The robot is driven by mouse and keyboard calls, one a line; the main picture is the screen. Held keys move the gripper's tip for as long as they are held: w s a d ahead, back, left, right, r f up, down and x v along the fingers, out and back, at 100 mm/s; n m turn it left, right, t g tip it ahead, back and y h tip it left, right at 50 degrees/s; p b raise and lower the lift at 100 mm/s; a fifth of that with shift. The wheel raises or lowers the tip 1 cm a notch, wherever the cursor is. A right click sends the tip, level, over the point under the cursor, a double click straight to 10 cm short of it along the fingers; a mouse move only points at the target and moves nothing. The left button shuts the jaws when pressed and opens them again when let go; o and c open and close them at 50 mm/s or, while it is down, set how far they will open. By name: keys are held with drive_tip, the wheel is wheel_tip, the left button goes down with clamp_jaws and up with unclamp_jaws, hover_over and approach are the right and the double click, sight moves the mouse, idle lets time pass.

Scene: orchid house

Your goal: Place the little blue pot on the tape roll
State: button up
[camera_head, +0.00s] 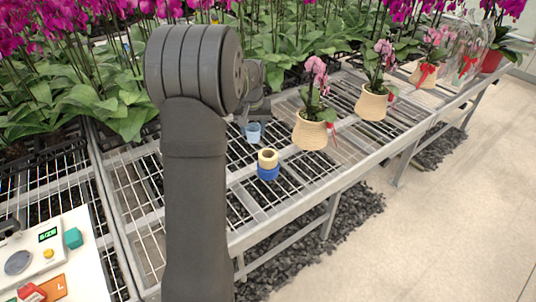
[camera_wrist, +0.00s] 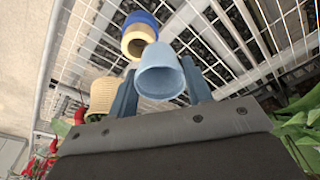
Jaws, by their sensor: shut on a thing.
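The little blue pot (camera_head: 253,132) is light blue and hangs at my gripper, above the wire bench. In the wrist view the pot (camera_wrist: 162,74) sits between the two fingers of my gripper (camera_wrist: 160,88), which is shut on it. The tape roll (camera_head: 267,159) is cream-coloured and sits on top of a dark blue roll (camera_head: 268,171) on the bench. In the head view it is just below and right of the pot. The tape roll (camera_wrist: 137,40) also shows beyond the pot in the wrist view, apart from the gripper. My arm hides most of the gripper in the head view.
A potted orchid in a woven basket (camera_head: 310,132) stands right of the tape roll, with another basket (camera_head: 371,103) behind it. Dense orchids fill the back. A white panel with a scale (camera_head: 48,262) is at lower left. The mesh in front of the rolls is clear.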

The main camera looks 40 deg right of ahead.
drive_tip(key=s+d+r+m, duration=0.1)
drive_tip(key=s+d+m, duration=0.1)
drive_tip(key=s+d, duration=0.75)
hover_over(268, 152)
drive_tip(key=f, duration=0.6)
drive_tip(key=shift+s+a+f, duration=0.15)
drive_tip(key=shift+s+f, duration=0.15)
drive_tip(key=shift+s, duration=0.05)
drive_tip(key=shift+f, duration=2.05)
drive_tip(key=o, duration=0.5)
drive_tip(key=shift+f, duration=0.15)
drive_tip(key=o, duration=0.5)
drive_tip(key=shift+c, duration=0.2)
